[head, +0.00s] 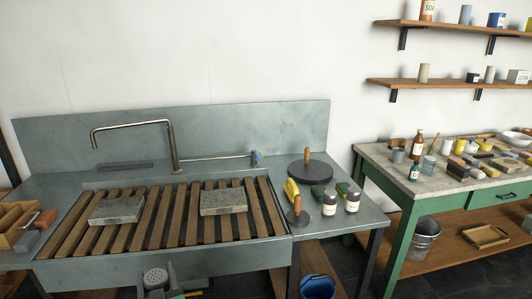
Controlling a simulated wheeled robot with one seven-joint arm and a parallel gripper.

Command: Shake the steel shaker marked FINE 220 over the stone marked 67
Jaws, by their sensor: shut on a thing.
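A steel shaker (154,277) with a perforated top shows at the bottom edge, in front of the sink. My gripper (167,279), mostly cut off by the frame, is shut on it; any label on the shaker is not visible. Two grey stone slabs lie flat on the wooden slats over the sink: a left stone (116,210) and a right stone (223,202). Their markings are too small to read, so I cannot tell which is 67. The shaker is nearer to me than both stones and below the left one in the picture.
A bent tap (174,148) stands behind the slats. Two labelled jars (329,204) (352,202), a round dark disc (310,171) with a wooden handle and a yellow item (291,190) sit right of the slats. A wooden box (17,220) is at left. A cluttered green bench (400,208) stands right.

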